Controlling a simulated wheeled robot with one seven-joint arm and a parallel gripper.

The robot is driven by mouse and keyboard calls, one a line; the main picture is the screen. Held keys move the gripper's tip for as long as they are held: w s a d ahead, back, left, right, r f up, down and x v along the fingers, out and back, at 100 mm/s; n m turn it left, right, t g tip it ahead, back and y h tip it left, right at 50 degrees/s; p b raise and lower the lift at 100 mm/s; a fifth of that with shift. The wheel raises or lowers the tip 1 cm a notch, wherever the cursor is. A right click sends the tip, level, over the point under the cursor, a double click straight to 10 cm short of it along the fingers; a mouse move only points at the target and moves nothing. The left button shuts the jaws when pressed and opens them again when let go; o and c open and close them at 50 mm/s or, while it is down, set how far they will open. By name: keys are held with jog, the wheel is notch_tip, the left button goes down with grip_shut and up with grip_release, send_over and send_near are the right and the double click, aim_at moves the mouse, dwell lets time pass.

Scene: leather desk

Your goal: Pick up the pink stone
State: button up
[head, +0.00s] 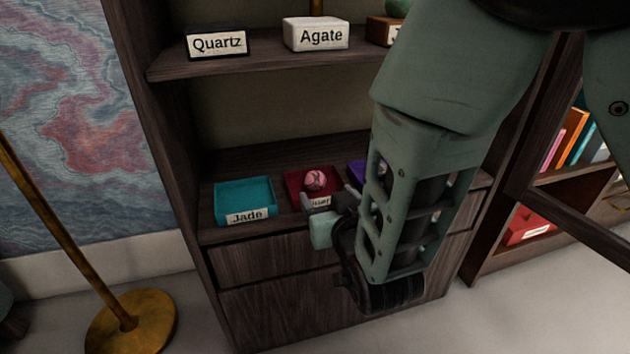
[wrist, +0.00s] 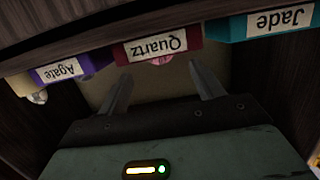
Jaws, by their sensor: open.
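The pink stone (head: 316,180) is round with dark markings and lies in the red tray (head: 292,189) on the lower shelf. My gripper (head: 328,200) is open and empty, just in front of that tray and a little right of the stone. In the wrist view, which looks inverted, my gripper (wrist: 159,72) has its two fingers apart. A sliver of the pink stone (wrist: 160,62) shows between them, below the red tray's Quartz label (wrist: 155,47). Most of the stone is hidden there by the tray.
A teal tray (head: 232,190) labelled Jade stands left of the red one. A purple tray (head: 355,174), mostly hidden by my arm, stands right; its label reads Agate in the wrist view. The upper shelf (head: 265,60) overhangs with label blocks. A brass lamp stand (head: 130,322) stands left.

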aim_at(318, 183)
jog(key=shift+b+x, duration=1.6)
jog(key=shift+x, duration=1.95)
jog(key=shift+a+r, duration=0.1)
jog(key=c, duration=1.1)
